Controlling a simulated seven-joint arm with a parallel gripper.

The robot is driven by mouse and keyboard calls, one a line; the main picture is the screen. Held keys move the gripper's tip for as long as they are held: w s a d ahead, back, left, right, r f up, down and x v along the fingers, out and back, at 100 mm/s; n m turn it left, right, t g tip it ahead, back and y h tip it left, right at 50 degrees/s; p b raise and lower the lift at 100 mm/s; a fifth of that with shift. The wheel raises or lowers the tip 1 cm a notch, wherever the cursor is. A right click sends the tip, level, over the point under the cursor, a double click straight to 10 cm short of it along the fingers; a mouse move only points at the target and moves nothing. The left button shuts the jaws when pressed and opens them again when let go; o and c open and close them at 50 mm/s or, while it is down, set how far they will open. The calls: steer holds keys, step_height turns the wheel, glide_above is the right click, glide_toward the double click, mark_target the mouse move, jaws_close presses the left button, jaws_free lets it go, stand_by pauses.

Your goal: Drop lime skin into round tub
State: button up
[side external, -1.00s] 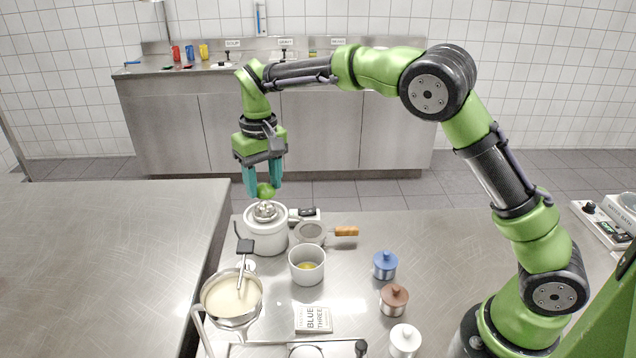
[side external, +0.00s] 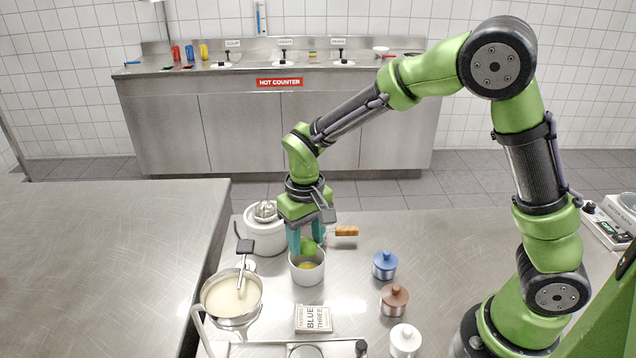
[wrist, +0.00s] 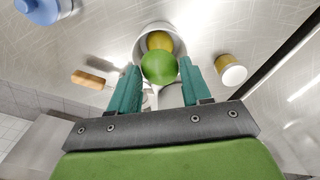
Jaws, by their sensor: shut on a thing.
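My gripper (side external: 308,246) has teal fingers and is shut on a green lime skin (side external: 309,246). In the side external view it holds the lime skin just above the mouth of the white round tub (side external: 307,273). The wrist view shows the lime skin (wrist: 159,67) between the two fingers, covering part of the tub (wrist: 143,46). Something yellow (wrist: 160,41) lies inside the tub. Whether the lime skin touches the rim I cannot tell.
A white juicer (side external: 265,235) with a metal cone stands behind and left of the tub. A pan of cream liquid (side external: 232,297) is front left. Blue (side external: 385,265), brown (side external: 394,299) and white (side external: 405,340) lidded pots stand to the right. A text card (side external: 314,319) lies in front.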

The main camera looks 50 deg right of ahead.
steer(key=shift+f, duration=0.2)
steer(key=o, duration=1.4)
steer(key=shift+r, duration=0.15)
steer(key=shift+r, duration=1.9)
